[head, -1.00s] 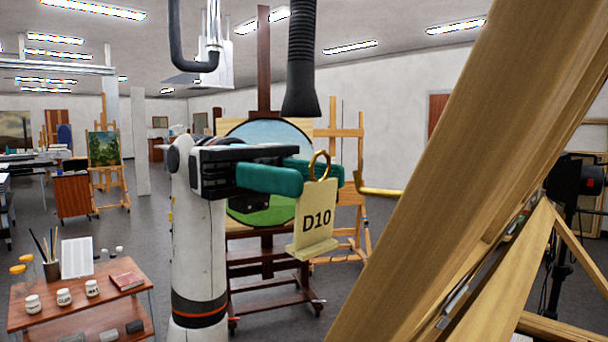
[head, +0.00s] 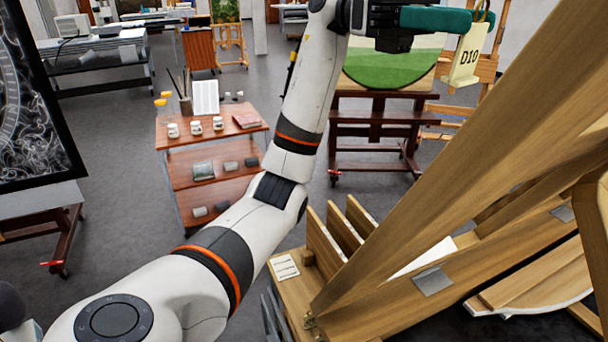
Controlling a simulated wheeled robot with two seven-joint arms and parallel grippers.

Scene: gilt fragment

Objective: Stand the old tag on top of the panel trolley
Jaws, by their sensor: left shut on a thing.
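A wooden rack with upright dividers (head: 290,300) at the lower middle looks like the panel trolley. Its large slanting beam (head: 470,150) crosses the right side, nearer to me than the tag. The rack's full top is not clearly shown. My right gripper is out of view.
A reddish shelf cart (head: 215,176) with jars, brushes and a book stands left of my left arm. A dark easel (head: 375,131) with a round landscape painting stands behind the tag. A dark framed picture (head: 35,110) is at far left. Grey floor between is clear.

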